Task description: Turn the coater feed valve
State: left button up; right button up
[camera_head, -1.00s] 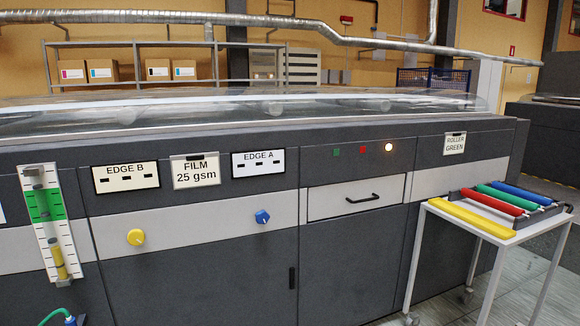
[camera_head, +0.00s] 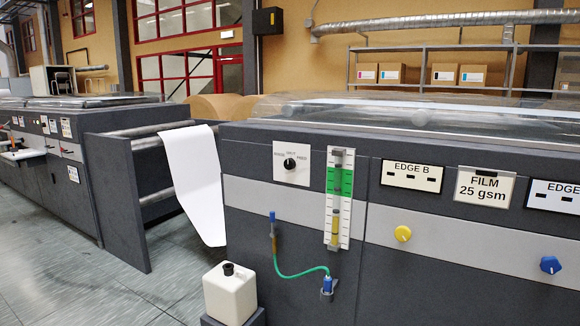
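A white plate (camera_head: 292,167) with a round black knob (camera_head: 289,163) sits on the dark front of the machine, near its left end. Small words stand around the knob; one on the right seems to read FEED, and the knob's exact setting is too small to tell. A gauge (camera_head: 339,199) with a green band and a yellow lower part is mounted to its right. A green hose (camera_head: 281,274) runs from a blue-topped fitting (camera_head: 272,219) on the panel to a blue connector (camera_head: 327,284). Neither of my grippers is in view.
A white container with a black cap (camera_head: 230,293) stands low in front of the machine. A yellow knob (camera_head: 402,233) and a blue knob (camera_head: 550,265) are further right. A white web (camera_head: 194,184) hangs at the left. Grey floor (camera_head: 120,292) is open at the lower left.

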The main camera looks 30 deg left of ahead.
aim_at(289, 164)
jog(key=i+j, duration=0.15)
jog(key=j, duration=0.25)
jog(key=i+j, duration=0.15)
jog(key=j, duration=0.25)
jog(key=i+j, duration=0.15)
jog(key=j, duration=0.3)
jog(key=i+j, duration=0.1)
jog(key=j, duration=0.3)
jog(key=i+j, duration=0.15)
jog(key=j, duration=0.25)
jog(key=i+j, duration=0.15)
jog(key=j, duration=0.25)
jog(key=i+j, duration=0.15)
jog(key=j, duration=0.3)
